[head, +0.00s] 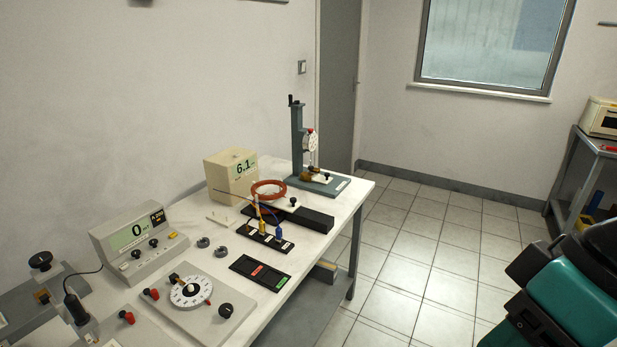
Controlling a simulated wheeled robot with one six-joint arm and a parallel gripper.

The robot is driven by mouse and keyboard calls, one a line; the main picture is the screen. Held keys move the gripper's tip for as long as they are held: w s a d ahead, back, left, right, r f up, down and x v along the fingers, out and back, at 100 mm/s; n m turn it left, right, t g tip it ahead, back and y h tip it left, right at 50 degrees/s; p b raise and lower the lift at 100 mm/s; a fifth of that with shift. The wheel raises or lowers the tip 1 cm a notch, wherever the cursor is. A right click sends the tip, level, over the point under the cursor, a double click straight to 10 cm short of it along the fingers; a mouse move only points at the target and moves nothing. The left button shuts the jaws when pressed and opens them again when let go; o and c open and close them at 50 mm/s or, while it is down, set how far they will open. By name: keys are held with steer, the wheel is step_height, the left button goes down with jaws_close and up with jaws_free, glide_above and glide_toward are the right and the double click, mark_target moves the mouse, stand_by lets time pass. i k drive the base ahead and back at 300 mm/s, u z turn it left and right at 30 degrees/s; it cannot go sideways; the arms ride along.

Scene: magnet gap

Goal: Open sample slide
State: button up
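I cannot tell for sure which thing is the sample slide. A flat black plate (245,263) with a red and a green label lies near the table's front edge. Behind it is a black terminal strip (262,240) with a yellow and a blue plug. A long black block (308,219) lies behind that, beside a reddish coil ring (269,189). My gripper is not in view; only teal and black parts of my arm show at lower right.
The white table (350,200) also holds a meter reading 0 (135,240), a beige box reading 6.1 (231,176) and a grey panel with a round dial (190,291). Tiled floor (410,270) is clear to the right. A shelf unit (585,165) stands at the far right.

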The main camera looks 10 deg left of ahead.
mark_target(291, 206)
steer(key=u, duration=0.5)
steer(key=i, duration=1.85)
steer(key=u, duration=0.65)
